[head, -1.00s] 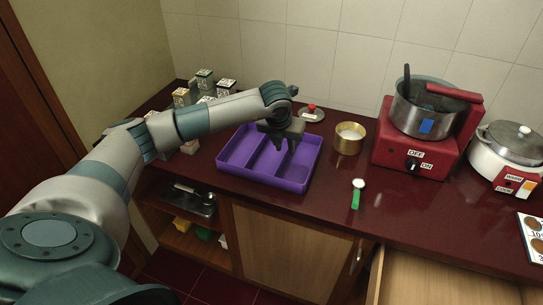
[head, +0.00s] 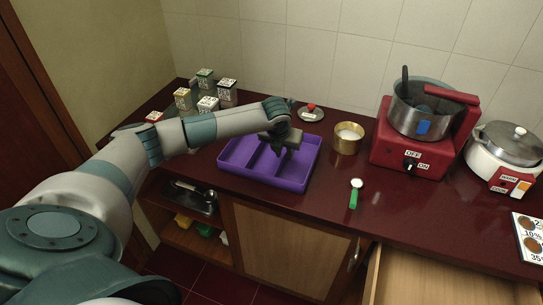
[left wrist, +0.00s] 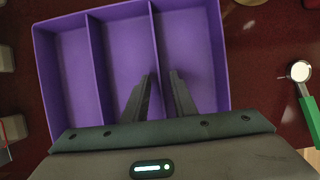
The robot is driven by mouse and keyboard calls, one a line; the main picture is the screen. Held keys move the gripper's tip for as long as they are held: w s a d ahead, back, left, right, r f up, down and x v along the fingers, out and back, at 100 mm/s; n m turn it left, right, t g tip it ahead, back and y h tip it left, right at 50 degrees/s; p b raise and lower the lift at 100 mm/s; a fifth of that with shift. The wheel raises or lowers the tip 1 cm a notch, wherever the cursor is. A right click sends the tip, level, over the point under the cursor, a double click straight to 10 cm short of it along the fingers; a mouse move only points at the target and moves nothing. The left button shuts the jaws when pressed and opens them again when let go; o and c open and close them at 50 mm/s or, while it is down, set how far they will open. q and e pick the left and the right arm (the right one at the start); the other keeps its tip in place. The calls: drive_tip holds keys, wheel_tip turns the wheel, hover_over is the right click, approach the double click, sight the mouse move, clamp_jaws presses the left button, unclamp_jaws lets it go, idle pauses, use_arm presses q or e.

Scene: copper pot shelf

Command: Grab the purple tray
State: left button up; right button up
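The purple tray (head: 233,158) lies on the dark red counter left of the brass pot. Two dividers split it into three compartments. My left gripper (head: 282,154) points down over the right part of the tray. In the left wrist view the tray (left wrist: 45,60) fills the upper left and middle. There the two dark fingers of my left gripper (left wrist: 162,78) stand apart, one on each side of the right divider. A gap shows between them. I cannot tell how deep the tips reach. The tray's near side is hidden behind the gripper body in that view. My right gripper is not in view.
A red cooker (head: 398,152) and a white cooker (head: 505,152) stand farther right. Several labelled boxes (head: 208,105) stand behind my left arm. A drawer (head: 440,280) is open below the counter.

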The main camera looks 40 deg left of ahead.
use_arm(q)
clamp_jaws()
drive_tip(key=shift+r, duration=0.1)
drive_tip(key=shift+w+r+b, duration=0.1)
drive_tip(key=shift+r+b, duration=0.2)
drive_tip(key=shift+r, duration=0.15)
wheel_tip(320, 180, up, 9)
drive_tip(key=b, duration=0.3)
